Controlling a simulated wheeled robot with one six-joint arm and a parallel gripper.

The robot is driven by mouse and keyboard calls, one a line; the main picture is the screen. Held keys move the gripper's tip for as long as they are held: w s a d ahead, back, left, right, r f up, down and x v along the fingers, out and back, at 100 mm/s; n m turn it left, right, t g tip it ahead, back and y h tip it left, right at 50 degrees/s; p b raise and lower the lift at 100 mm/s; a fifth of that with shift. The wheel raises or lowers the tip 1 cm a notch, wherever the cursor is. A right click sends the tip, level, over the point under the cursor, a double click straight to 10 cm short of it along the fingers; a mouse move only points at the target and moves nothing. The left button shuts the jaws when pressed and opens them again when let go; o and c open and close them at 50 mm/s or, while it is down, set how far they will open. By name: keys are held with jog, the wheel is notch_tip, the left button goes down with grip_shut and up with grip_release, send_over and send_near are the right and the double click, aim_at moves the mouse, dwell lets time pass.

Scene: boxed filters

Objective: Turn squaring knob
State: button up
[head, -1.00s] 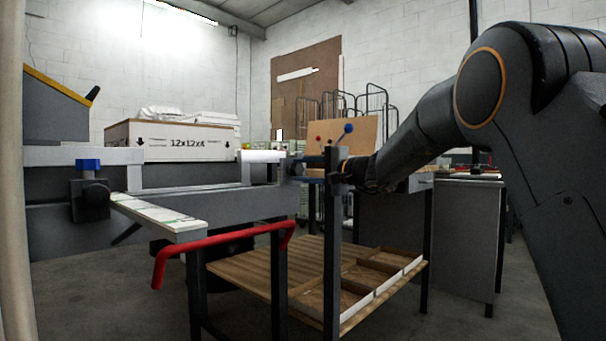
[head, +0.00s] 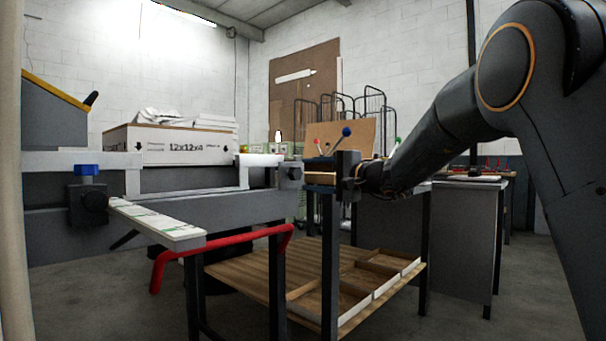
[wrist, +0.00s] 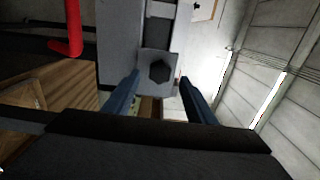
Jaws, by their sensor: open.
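A dark hexagonal knob (wrist: 160,71) sits on the end face of a light grey block in the wrist view. I take it as the squaring knob. In the head view the knob (head: 296,173) is small at the right end of the grey machine beam. My gripper (head: 309,175) is open just right of it, facing left. In the wrist view the two blue fingers of my gripper (wrist: 160,77) stand left and right of the knob, with visible gaps on both sides. How deep the knob lies between the tips is unclear.
A red bent bar (head: 225,239) and a wooden table (head: 235,277) lie below. A 12x12x4 carton (head: 170,147) stands behind the beam. Black posts rise below my gripper.

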jog(key=shift+v, duration=1.7)
jog(key=shift+a, duration=0.1)
jog(key=s+a+f+n+g+h, duration=0.2)
jog(key=s+a+f+n+g, duration=0.3)
jog(key=s+f, duration=0.6)
jog(key=s+a+f+n+g+h, duration=0.15)
jog(key=s+a+f+g, duration=0.4)
jog(key=s, duration=0.95)
jog(key=s+d+f+n+h, duration=0.45)
jog(key=s+f, duration=0.45)
jog(key=s, duration=0.4)
jog(key=s+d+f+n+h, duration=0.35)
jog(key=s+d+f, duration=0.25)
jog(key=s+f, duration=0.5)
jog(key=s+d+r+m+h+p, duration=0.1)
jog(key=d+r+m+p, duration=0.2)
jog(key=d+r+p, duration=0.7)
jog(key=s+d+r+m+h+p, duration=0.1)
jog(key=d+r+m+p, duration=0.3)
jog(key=d+r+p, duration=0.6)
notch_tip(320, 180, up, 8)
jog(key=p, duration=1.3)
jog(key=shift+s+d+h+p, duration=0.25)
jog(key=shift+d+h+p, duration=0.05)
jog(key=shift+h+p, duration=0.05)
